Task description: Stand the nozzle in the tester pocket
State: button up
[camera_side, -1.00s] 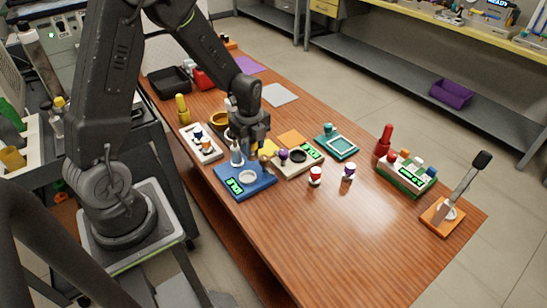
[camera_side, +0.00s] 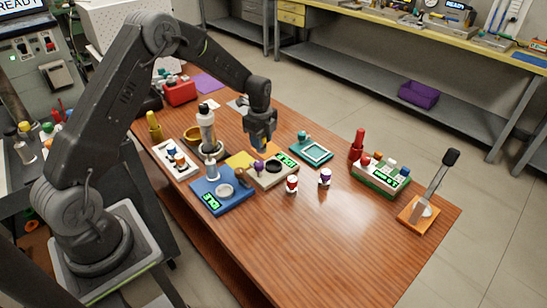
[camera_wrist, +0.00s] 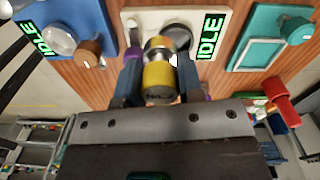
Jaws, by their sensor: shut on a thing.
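My gripper (camera_side: 262,142) is shut on a yellow nozzle, which shows between the fingers in the wrist view (camera_wrist: 158,76). The nozzle has a dark end facing the wrist camera. My gripper holds it in the air, above and behind the cream tester (camera_side: 270,170) in the side view. The tester has a green IDLE display (camera_wrist: 209,36) and a dark round pocket (camera_side: 273,166). In the wrist view the nozzle and fingers hide part of the tester and its pocket. The nozzle's far end is hard to make out.
A blue IDLE device (camera_side: 222,192) stands left of the tester, and a teal framed tray (camera_side: 314,152) to its right.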

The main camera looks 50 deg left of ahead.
jog(key=w+d+f, duration=0.2)
jog(key=d, duration=0.1)
jog(key=shift+w+f, duration=0.2)
jog(key=shift+f, duration=1.95)
jog(key=shift+f, duration=0.1)
jog(key=o, duration=1)
jog(key=shift+c, duration=0.2)
